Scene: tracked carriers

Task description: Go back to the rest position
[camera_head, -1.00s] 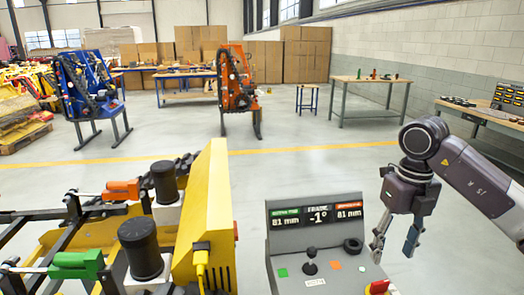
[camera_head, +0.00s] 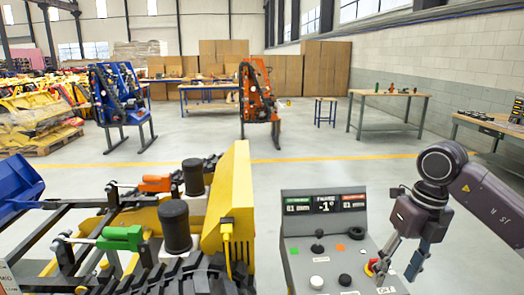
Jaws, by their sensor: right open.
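My right gripper (camera_head: 393,266) hangs at the right, fingers pointing down and apart, with nothing between them. It is in front of the right side of the grey control console (camera_head: 341,258), close to the red knob (camera_head: 371,267); I cannot tell whether it touches. The console has a joystick (camera_head: 318,243), coloured buttons and a display (camera_head: 324,204) that reads -1° for the frame. My left gripper is not in view.
A yellow tracked carrier frame (camera_head: 231,205) with green (camera_head: 120,238) and orange (camera_head: 156,183) parts fills the lower left. Blue (camera_head: 118,95) and orange (camera_head: 258,95) machines stand farther back. Workbenches (camera_head: 388,94) line the back and right. The middle floor is clear.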

